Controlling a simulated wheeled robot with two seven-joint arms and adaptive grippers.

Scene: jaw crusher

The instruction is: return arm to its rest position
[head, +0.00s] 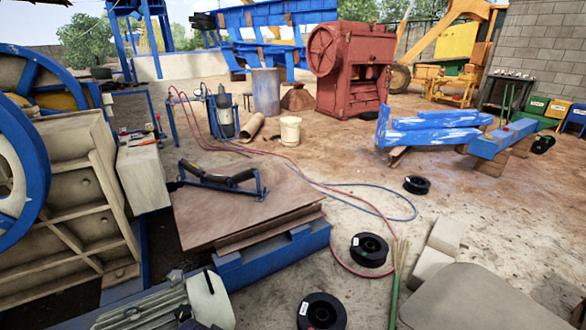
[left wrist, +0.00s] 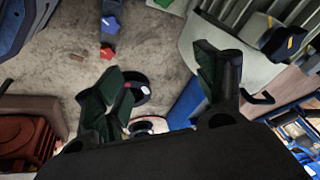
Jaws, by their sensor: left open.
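My left gripper (left wrist: 161,62) shows in the left wrist view with its two dark fingers spread apart. Nothing is between the fingers. Behind it is bare ground with a black spool (left wrist: 136,92), partly covered by the left finger. A grey-green finned motor (left wrist: 178,48) is close beside the right finger; I cannot tell whether they touch. In the head view I cannot make out either gripper clearly. My right gripper shows in neither view.
In the head view a wooden board (head: 250,208) with a black roller frame (head: 222,178) lies on a blue beam. A cream machine with a blue wheel (head: 30,165) fills the left. Black spools (head: 369,250) and red and blue hoses lie on the ground. A red crusher (head: 350,70) stands behind.

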